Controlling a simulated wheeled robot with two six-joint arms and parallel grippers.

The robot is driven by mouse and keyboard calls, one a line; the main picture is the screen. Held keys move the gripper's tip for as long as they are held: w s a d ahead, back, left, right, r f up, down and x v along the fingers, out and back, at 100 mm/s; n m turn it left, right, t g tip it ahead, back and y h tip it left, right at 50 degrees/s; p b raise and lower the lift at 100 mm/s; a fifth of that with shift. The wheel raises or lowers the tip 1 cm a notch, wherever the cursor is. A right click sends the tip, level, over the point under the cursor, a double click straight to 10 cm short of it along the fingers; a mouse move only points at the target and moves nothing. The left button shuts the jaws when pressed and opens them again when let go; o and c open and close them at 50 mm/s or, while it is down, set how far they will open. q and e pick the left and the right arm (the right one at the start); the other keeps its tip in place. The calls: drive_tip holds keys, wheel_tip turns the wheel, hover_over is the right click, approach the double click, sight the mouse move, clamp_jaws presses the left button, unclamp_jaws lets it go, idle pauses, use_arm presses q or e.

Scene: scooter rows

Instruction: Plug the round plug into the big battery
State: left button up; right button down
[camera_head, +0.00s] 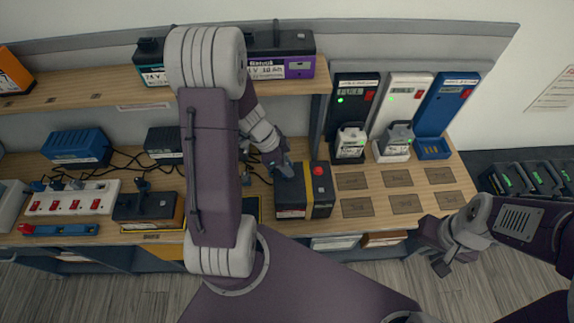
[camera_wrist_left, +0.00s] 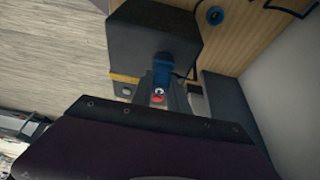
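The big battery (camera_head: 290,198) is a dark box with a yellow band and a red knob, standing at the front of the bench. My left gripper (camera_head: 277,160) is at its upper left edge, shut on a blue plug (camera_wrist_left: 162,70). In the left wrist view the plug lies against the dark box (camera_wrist_left: 150,40) between my fingers (camera_wrist_left: 160,95), with a dark cable beside it. The plug's tip is hidden, so I cannot tell whether it is seated or only touching. My right gripper (camera_head: 438,258) is open and empty, in front of the bench at the right.
A power strip (camera_head: 75,202) with red switches and another dark battery (camera_head: 148,206) stand at the left. Cables lie behind them. Three chargers (camera_head: 398,100) stand at the back right, with empty marked pads (camera_head: 405,203) in front. A shelf (camera_head: 110,92) overhangs the bench.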

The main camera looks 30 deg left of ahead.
use_arm(q)
drive_tip(key=o, duration=0.4)
drive_tip(key=shift+o, duration=0.2)
drive_tip(key=v, duration=0.9)
